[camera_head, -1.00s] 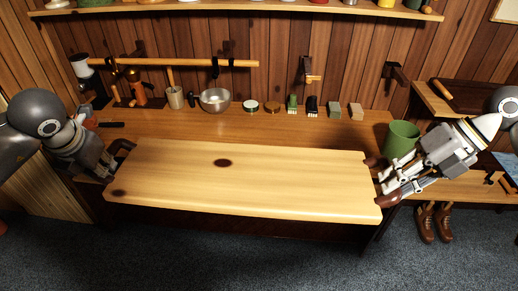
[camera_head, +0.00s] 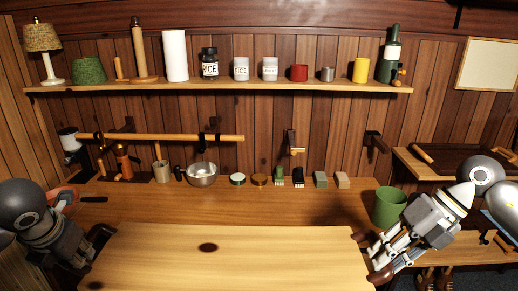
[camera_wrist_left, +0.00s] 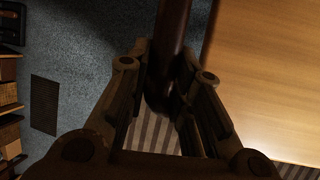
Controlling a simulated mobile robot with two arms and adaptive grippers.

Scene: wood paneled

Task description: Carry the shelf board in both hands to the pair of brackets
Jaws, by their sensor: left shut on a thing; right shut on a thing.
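The shelf board (camera_head: 220,260) is pale wood with dark knots. It lies level across the bottom of the head view, its near part cut off by the frame edge. My left gripper (camera_head: 92,248) is shut at its left end, my right gripper (camera_head: 378,262) at its right end. In the left wrist view, the fingers of my left gripper (camera_wrist_left: 165,100) close around a dark brown rounded piece (camera_wrist_left: 172,35); pale wood shows at the right. Two dark brackets, a left one (camera_head: 291,138) and a right one (camera_head: 375,141), are on the panelled wall beyond the board.
A workbench (camera_head: 255,207) lies behind the board, with a metal bowl (camera_head: 202,176), several small blocks and tins along its back. A green cup (camera_head: 389,206) stands close to my right gripper. A loaded wall shelf (camera_head: 220,87) hangs above. A wooden rail (camera_head: 175,138) is at the left.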

